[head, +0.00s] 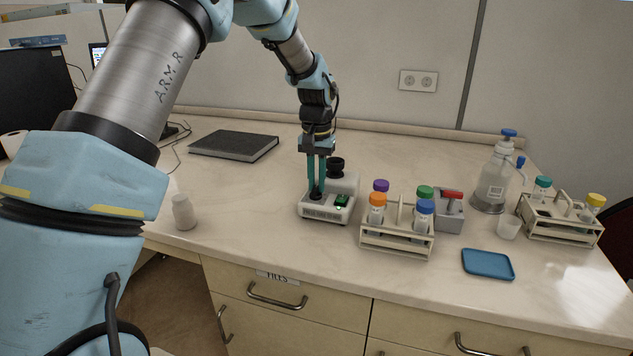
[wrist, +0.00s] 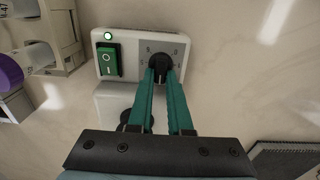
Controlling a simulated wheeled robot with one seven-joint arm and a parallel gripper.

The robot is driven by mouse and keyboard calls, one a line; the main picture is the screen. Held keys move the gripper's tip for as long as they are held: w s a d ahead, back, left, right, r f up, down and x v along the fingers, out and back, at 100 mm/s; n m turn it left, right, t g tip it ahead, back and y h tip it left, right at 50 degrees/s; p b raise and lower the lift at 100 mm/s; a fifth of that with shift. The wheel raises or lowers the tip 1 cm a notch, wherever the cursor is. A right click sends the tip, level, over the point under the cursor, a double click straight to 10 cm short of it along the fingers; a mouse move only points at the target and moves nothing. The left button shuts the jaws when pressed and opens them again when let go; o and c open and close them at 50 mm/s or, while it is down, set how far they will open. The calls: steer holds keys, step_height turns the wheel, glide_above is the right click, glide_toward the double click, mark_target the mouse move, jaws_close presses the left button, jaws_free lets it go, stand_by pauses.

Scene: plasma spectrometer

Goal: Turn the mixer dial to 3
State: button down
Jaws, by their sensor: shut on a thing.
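The mixer is a small white device on the bench in the head view (head: 312,213); its control face shows in the wrist view (wrist: 135,80). Its black dial (wrist: 159,64) sits beside a green rocker switch (wrist: 108,60) and a lit green lamp (wrist: 107,36). Small numbers ring the dial, but I cannot read its setting. My gripper (head: 316,185) points down at the mixer, its teal fingers shut on the dial. In the wrist view the fingertips (wrist: 160,74) lie on either side of the knob and hide part of it and the scale.
A tube rack (head: 397,245) with coloured caps stands just right of the mixer. A blue tray (head: 488,264) and a second rack (head: 560,226) are further right.

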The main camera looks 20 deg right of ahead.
mark_target(317, 186)
steer(key=c, duration=0.8)
jaws_free()
steer(key=shift+c, duration=0.2)
step_height(317, 186, up, 11)
steer(key=b, duration=0.2)
steer(key=shift+f, duration=0.1)
steer(key=a+f+n, duration=0.2)
steer(key=a, duration=0.9)
steer(key=a+f+n, duration=0.2)
steer(key=a+f, duration=0.1)
steer(key=a, duration=0.8)
steer(key=s+a+f+n, duration=0.1)
steer(key=s+a+f, duration=0.1)
steer(key=s+a, duration=0.4)
steer(key=s+a+f+n+t, duration=0.1)
steer(key=s+a+f+n, duration=0.1)
steer(key=s+a, duration=0.4)
steer(key=a, duration=0.4)
steer(key=shift+f+t, duration=0.3)
steer(key=shift+f, duration=0.05)
